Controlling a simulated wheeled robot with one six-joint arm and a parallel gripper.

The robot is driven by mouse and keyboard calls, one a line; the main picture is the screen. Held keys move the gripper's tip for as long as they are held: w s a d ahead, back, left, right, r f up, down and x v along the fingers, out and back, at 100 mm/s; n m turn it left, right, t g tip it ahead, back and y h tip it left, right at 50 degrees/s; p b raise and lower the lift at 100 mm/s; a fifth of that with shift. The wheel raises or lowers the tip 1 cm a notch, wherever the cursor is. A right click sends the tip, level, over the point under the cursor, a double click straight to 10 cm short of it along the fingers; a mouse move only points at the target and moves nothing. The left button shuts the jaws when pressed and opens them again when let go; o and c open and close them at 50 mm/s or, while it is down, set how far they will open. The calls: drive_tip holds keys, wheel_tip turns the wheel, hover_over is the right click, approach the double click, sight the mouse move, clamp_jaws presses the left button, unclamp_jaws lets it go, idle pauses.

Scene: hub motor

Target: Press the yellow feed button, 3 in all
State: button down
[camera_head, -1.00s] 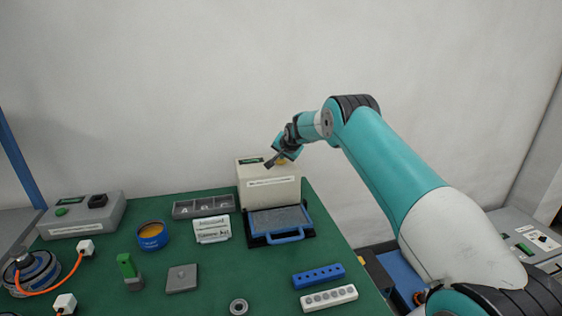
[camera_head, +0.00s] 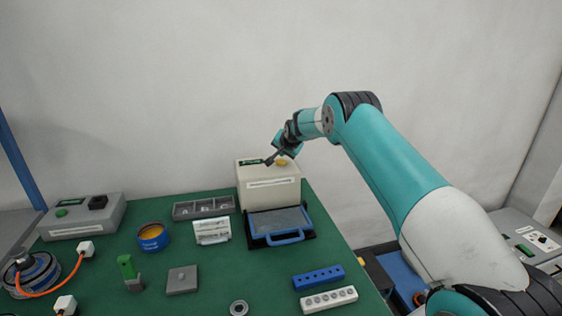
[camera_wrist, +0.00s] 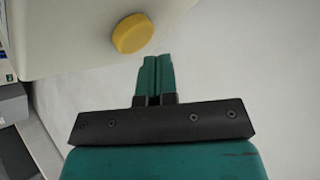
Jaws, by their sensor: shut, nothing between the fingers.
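The yellow feed button (camera_head: 281,162) sits on top of the cream feeder box (camera_head: 270,186) at the back of the green table. In the wrist view the yellow button (camera_wrist: 133,33) is a round cap standing out from the cream surface. My gripper (camera_head: 268,163) is shut and empty, above the top of the box and close to the button. In the wrist view my fingertips (camera_wrist: 157,60) lie together, just right of and below the button in the picture. A small gap shows between them and the button there.
A small dark display (camera_head: 250,161) is on the box top, left of the button. A blue-handled tray (camera_head: 284,238) stands in front of the box.

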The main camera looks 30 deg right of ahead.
sight(283, 161)
drive_tip(key=shift+r, duration=0.1)
drive_tip(key=shift+r+p, duration=1)
drive_tip(key=shift+r, duration=1.4)
